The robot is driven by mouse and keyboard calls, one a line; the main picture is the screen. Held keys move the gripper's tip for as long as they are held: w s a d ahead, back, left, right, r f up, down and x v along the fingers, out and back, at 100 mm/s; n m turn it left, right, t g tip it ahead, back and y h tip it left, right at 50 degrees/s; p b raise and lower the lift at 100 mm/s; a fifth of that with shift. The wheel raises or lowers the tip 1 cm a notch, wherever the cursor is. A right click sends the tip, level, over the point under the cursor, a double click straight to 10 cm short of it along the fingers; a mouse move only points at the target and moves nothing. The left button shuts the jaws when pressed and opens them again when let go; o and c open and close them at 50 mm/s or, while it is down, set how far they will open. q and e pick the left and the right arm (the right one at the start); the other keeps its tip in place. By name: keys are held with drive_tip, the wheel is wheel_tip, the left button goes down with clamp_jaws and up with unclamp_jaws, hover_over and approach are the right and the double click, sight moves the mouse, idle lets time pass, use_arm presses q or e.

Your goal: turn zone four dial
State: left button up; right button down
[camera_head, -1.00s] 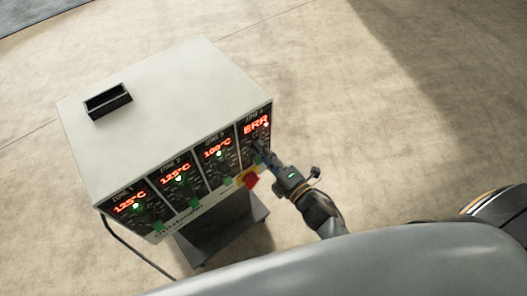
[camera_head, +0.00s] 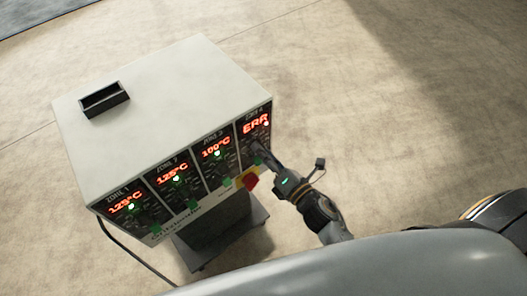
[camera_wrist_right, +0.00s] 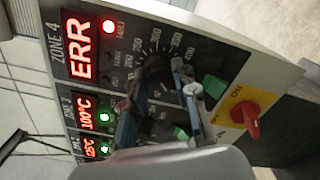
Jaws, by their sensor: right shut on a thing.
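The zone four panel is at the right end of the controller box's front in the head view. Its display (camera_head: 256,121) reads ERR in red, and a red lamp is lit beside it in the right wrist view (camera_wrist_right: 109,27). The zone four dial (camera_wrist_right: 155,78) is a black knob with a printed scale around it. My right gripper (camera_wrist_right: 158,92) is shut on this dial, one finger on each side of it. The fingers partly cover the dial, so its pointer cannot be read. In the head view my right gripper (camera_head: 262,151) reaches the panel from the right. My left gripper is not in view.
The white controller box (camera_head: 150,110) stands on a wheeled stand with a black tray (camera_head: 104,99) on top. Zones 1 and 2 read 125°C, zone 3 reads 100°C. A red switch on a yellow plate (camera_head: 251,181) sits just below my right gripper. Open floor surrounds the box.

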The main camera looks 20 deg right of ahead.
idle(0.3)
drive_tip(key=c, duration=1)
unclamp_jaws()
drive_tip(key=shift+c, duration=0.2)
drive_tip(key=shift+s, duration=0.1)
drive_tip(key=v, duration=1.1)
drive_tip(key=shift+s+d, duration=0.15)
drive_tip(key=shift+s, duration=0.25)
